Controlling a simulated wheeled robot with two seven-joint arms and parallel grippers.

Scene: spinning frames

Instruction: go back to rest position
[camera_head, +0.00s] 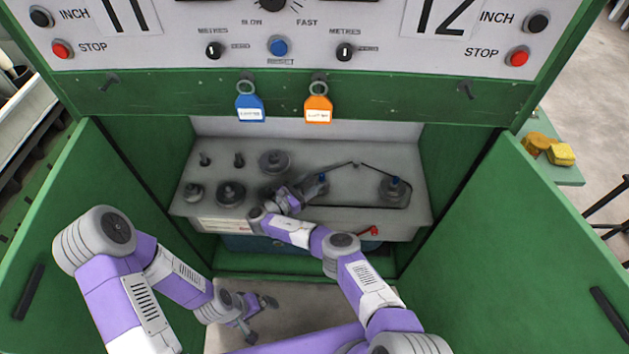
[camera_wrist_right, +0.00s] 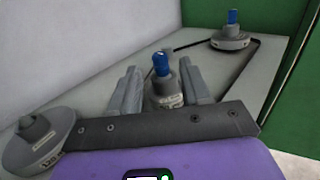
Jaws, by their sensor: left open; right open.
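My right gripper (camera_head: 308,188) reaches into the open green cabinet, over the grey shelf (camera_head: 350,228). In the right wrist view its two fingers (camera_wrist_right: 160,85) are apart, one on each side of a grey wheel hub with a blue knob (camera_wrist_right: 160,65). That blue knob (camera_head: 322,176) also shows at the fingertips in the head view. I cannot tell whether the fingers touch the hub. My left gripper (camera_head: 262,313) hangs low in front of the cabinet, open and empty, above the floor.
A second blue-knobbed wheel (camera_head: 394,188) stands at the shelf's right, with a dark belt (camera_head: 362,206) around it. Several grey pulleys (camera_head: 231,193) sit at the left. Green doors (camera_head: 555,240) stand open either side. Blue (camera_head: 250,108) and orange (camera_head: 318,109) tags hang above the opening.

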